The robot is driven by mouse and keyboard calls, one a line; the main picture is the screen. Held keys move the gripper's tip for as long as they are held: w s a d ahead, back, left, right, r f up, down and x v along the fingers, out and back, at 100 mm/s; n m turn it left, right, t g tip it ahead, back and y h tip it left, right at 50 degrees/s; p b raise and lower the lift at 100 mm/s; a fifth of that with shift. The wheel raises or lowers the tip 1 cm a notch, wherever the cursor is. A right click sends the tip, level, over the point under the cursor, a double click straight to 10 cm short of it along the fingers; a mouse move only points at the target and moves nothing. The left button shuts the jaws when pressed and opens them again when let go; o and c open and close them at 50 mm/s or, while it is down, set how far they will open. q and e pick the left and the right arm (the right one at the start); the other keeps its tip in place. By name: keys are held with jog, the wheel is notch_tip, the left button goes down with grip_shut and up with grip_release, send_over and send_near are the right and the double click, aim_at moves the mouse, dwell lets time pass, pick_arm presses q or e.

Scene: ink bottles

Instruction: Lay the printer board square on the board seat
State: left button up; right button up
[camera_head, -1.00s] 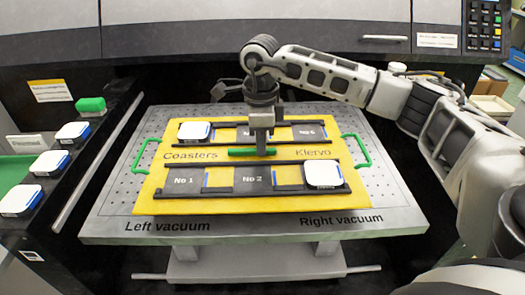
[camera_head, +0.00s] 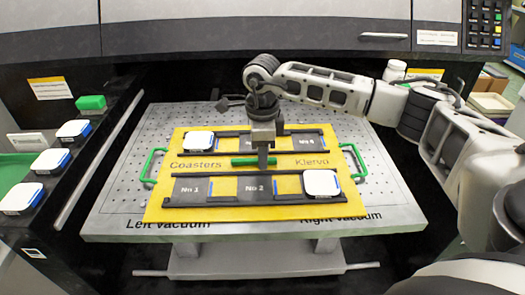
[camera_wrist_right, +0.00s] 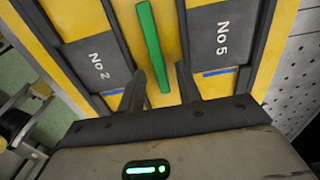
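The yellow printer board (camera_head: 155,206) lies on the grey perforated plate (camera_head: 110,205), which I take as the board seat. Its front edge slopes up to the right against the plate's front edge, so it looks slightly turned. It has green side handles and a green middle bar (camera_head: 245,161), also in the wrist view (camera_wrist_right: 150,40). My right gripper (camera_head: 263,165) is down at that bar. In the wrist view its fingers (camera_wrist_right: 160,75) stand on either side of the bar, with yellow gaps showing, so it looks open. My left gripper is not in view.
White coasters sit on the board at back left (camera_head: 199,141) and front right (camera_head: 321,184). Several more stand on the dark left ledge, with a green block (camera_head: 91,102). Bare plate shows around the board. The dark machine front (camera_head: 240,65) rises behind.

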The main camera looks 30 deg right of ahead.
jog(key=shift+r, duration=0.65)
pick_arm(q)
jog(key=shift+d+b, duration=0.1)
jog(key=shift+b, duration=0.3)
pick_arm(e)
notch_tip(320, 180, up, 11)
